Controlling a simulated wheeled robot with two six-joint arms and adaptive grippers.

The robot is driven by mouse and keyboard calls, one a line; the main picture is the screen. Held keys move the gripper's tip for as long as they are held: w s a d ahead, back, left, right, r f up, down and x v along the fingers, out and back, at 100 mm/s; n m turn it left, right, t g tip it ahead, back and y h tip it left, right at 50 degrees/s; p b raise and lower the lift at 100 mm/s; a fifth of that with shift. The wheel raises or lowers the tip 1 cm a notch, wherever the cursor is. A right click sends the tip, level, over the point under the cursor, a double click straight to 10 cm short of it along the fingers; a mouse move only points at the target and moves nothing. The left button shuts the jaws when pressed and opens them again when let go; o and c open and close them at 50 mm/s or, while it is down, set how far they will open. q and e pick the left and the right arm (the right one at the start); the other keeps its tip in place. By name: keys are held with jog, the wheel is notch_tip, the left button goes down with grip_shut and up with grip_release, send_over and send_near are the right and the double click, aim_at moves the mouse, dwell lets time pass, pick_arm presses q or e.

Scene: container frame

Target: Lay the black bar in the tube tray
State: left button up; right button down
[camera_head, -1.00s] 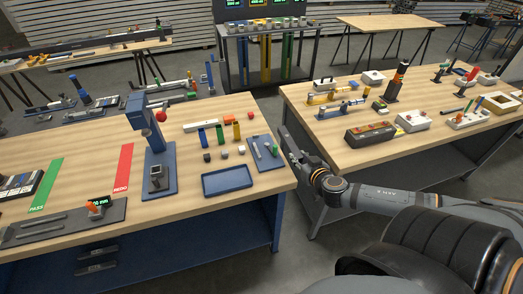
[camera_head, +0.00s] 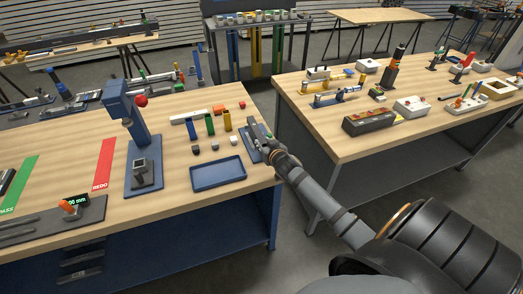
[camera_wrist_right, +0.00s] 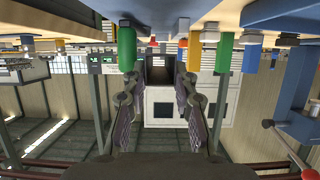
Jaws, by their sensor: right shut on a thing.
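My right gripper (camera_head: 266,144) is by the table's right edge, at the blue board with small parts (camera_head: 250,134), and hides part of it. In the right wrist view, its two fingers (camera_wrist_right: 160,85) are shut on a dark piece, seemingly the black bar (camera_wrist_right: 160,66), seen end-on between them. How it lies in the grip is hard to tell. The empty, shallow blue tray (camera_head: 218,185), seemingly the tube tray, lies on the table to the left of and nearer than the gripper. My left gripper is not in view.
Blue, green and yellow tubes (camera_head: 227,122) stand behind the tray, with small cubes (camera_head: 214,146) between. A blue press stand (camera_head: 144,181) with a red knob is to the left. A gap separates this table from the right table (camera_head: 335,145).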

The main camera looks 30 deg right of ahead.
jog(key=f, duration=0.1)
jog(key=w+f+p, duration=0.1)
jog(key=f, duration=0.1)
jog(key=shift+a+f+p, duration=0.1)
jog(key=shift+a+p, duration=0.1)
jog(key=shift+p, duration=0.1)
jog(key=shift+f, duration=0.3)
jog(key=shift+s+f, duration=0.15)
jog(key=shift+f, duration=0.05)
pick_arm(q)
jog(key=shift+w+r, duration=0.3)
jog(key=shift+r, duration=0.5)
pick_arm(e)
jog(key=c, duration=1.1)
grip_release()
jog(key=shift+o, duration=0.2)
